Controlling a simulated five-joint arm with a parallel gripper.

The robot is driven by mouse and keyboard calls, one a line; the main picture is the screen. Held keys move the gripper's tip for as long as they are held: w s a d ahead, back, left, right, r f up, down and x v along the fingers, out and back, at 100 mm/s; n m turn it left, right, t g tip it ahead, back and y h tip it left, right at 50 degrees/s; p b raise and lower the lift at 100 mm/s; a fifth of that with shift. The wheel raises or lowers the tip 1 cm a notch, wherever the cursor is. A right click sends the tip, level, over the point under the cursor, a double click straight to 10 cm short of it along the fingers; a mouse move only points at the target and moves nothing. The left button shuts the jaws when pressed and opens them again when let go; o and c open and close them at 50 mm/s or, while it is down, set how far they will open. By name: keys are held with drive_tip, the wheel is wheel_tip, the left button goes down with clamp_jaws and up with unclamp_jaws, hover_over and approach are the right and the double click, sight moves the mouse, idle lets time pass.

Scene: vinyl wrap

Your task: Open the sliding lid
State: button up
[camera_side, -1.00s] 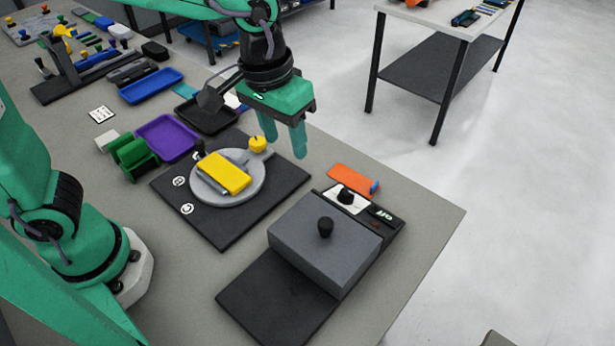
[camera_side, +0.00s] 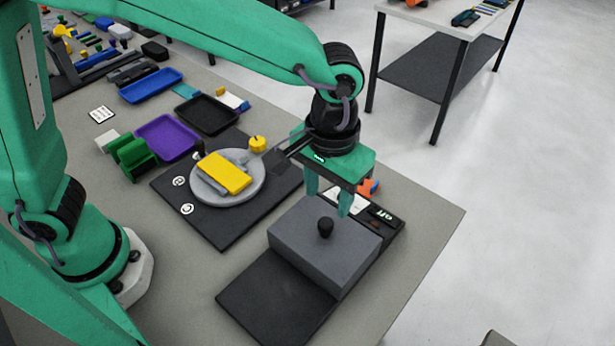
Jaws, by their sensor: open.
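The gripper hides part of the white panel (camera_side: 357,202) behind the lid.
A round grey turntable (camera_side: 236,195) with a yellow block (camera_side: 226,173) stands on a black plate left of the lid. An orange piece (camera_side: 370,188) lies behind the gripper. Purple (camera_side: 167,137), black and blue trays lie further back. The right table edge is near the lid.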

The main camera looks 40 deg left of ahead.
sight(326, 222)
drive_tip(key=shift+f, duration=3.25)
clamp_jaws()
